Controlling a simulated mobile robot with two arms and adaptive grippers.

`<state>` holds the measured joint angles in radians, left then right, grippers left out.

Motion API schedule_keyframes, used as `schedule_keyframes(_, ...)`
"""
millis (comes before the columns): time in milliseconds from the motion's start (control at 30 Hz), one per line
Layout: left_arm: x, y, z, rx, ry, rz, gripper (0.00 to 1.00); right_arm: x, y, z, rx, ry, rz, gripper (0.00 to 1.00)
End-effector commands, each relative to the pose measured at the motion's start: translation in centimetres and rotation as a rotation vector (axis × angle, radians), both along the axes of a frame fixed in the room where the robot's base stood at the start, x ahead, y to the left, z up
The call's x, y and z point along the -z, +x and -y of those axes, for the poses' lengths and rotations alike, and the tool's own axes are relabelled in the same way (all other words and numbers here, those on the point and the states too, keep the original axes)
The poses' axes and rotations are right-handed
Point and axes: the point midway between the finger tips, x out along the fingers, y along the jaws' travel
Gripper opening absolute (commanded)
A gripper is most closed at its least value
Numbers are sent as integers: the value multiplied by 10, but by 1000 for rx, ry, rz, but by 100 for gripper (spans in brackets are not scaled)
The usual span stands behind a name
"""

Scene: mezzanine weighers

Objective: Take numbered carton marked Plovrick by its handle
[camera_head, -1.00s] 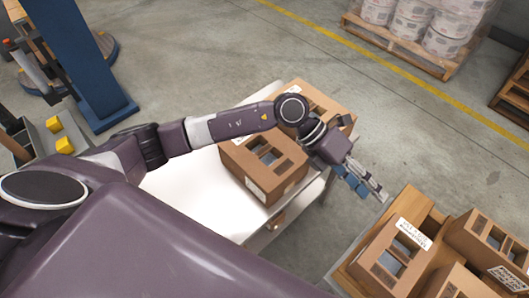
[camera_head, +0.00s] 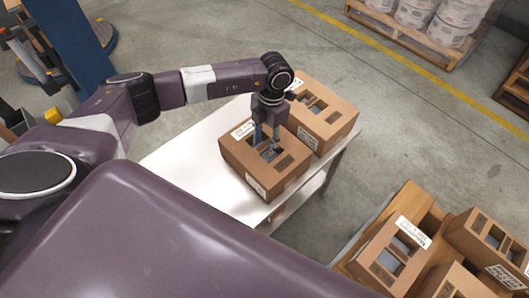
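Two brown cartons with cut-out tops and white labels stand side by side on a white table (camera_head: 185,180). The near carton (camera_head: 235,160) has my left gripper (camera_head: 268,150) directly over its top openings, pointing down. The fingers reach to about the level of the carton's handle bar; whether they touch or close on it is unclear. The far carton (camera_head: 338,122) stands behind it to the right, partly hidden by my wrist. The labels are too small to read, so I cannot tell which carton is marked Plovrick. My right gripper is not in view.
More cartons (camera_head: 385,258) stand on a wooden pallet (camera_head: 408,200) at the lower right. A wrapped pallet of white tubs (camera_head: 447,36) is at the top right, and a blue post (camera_head: 70,45) at the upper left. The grey floor between is clear.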

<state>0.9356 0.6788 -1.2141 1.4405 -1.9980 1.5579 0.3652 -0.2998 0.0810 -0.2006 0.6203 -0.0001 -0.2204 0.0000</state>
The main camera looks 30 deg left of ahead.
Motion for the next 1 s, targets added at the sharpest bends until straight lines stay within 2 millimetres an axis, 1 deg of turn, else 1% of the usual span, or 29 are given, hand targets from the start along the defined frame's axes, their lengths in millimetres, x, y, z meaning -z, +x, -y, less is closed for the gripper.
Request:
schedule_keyframes(33,7,-2,0,0,0,-2,38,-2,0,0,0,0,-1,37)
schedule_keyframes(133,16,-2,0,-1,-1,0,38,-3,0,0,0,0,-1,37)
schedule_keyframes(233,19,-2,0,0,-1,1,38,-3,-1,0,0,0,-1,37)
schedule_keyframes(400,19,-2,0,0,-2,2,38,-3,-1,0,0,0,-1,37)
schedule_keyframes(733,19,-2,0,0,-2,2,1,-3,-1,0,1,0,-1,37)
schedule_keyframes(767,19,-2,0,0,-2,2,0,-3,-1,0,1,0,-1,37)
schedule_keyframes(1000,18,-2,0,0,-2,2,0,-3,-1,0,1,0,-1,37)
